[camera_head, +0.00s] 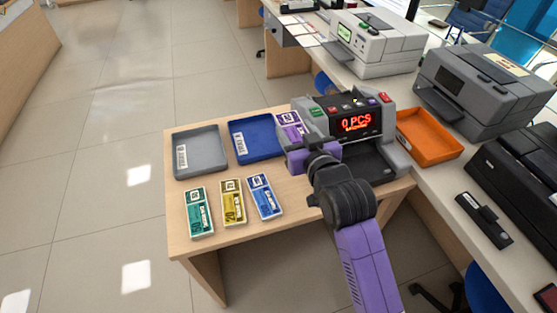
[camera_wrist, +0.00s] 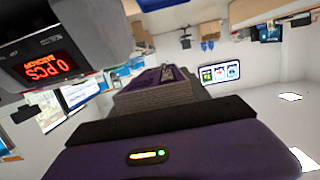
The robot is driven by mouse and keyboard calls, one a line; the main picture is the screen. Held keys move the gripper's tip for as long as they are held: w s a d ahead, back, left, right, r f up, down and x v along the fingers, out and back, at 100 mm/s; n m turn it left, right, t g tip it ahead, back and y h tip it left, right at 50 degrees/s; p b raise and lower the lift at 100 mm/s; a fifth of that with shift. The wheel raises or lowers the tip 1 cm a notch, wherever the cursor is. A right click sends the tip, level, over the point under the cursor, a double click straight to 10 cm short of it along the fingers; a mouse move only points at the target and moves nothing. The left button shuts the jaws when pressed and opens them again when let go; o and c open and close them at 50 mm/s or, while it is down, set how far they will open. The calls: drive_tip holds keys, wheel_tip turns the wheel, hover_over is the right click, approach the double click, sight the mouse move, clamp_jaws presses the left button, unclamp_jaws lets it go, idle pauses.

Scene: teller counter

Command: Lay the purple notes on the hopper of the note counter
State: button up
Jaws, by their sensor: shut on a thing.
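The purple notes (camera_head: 290,122) are a banded bundle at the left side of the note counter. They also show in the wrist view (camera_wrist: 160,88) as a thick stack with a purple top note. My gripper (camera_head: 297,150) is shut on the near end of the bundle and holds it up. The note counter (camera_head: 318,121) is grey and black, with a red display reading 0 PCS. In the wrist view the counter (camera_wrist: 95,35) is at the upper left, beside the bundle. My gripper and wrist hide part of the counter's front; I cannot tell whether the notes touch it.
A grey tray (camera_head: 197,171) and a blue tray (camera_head: 238,126) stand on the wooden table (camera_head: 180,222). Green (camera_head: 199,216), yellow (camera_head: 233,204) and blue (camera_head: 265,199) note bundles lie in front. An orange tray (camera_head: 432,159) is right of the counter. Printers stand on the white desk behind.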

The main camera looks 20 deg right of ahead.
sight(292, 183)
drive_tip(key=shift+w+d+r, duration=0.1)
drive_tip(key=shift+w+r, duration=0.45)
drive_tip(key=shift+w, duration=0.2)
wheel_tip(292, 183, down, 21)
drive_tip(key=shift+s+r+b, duration=0.1)
drive_tip(key=shift+b, duration=0.95)
drive_tip(key=shift+f, duration=0.2)
drive_tip(key=o, duration=1.6)
drive_tip(key=shift+r, duration=0.1)
drive_tip(key=shift+s, duration=0.2)
drive_tip(key=s, duration=0.3)
drive_tip(key=s+r, duration=0.1)
drive_tip(key=s, duration=0.3)
drive_tip(key=s+r, duration=0.1)
drive_tip(key=s, duration=0.3)
drive_tip(key=shift+s+r, duration=0.25)
drive_tip(key=shift+s, duration=0.1)
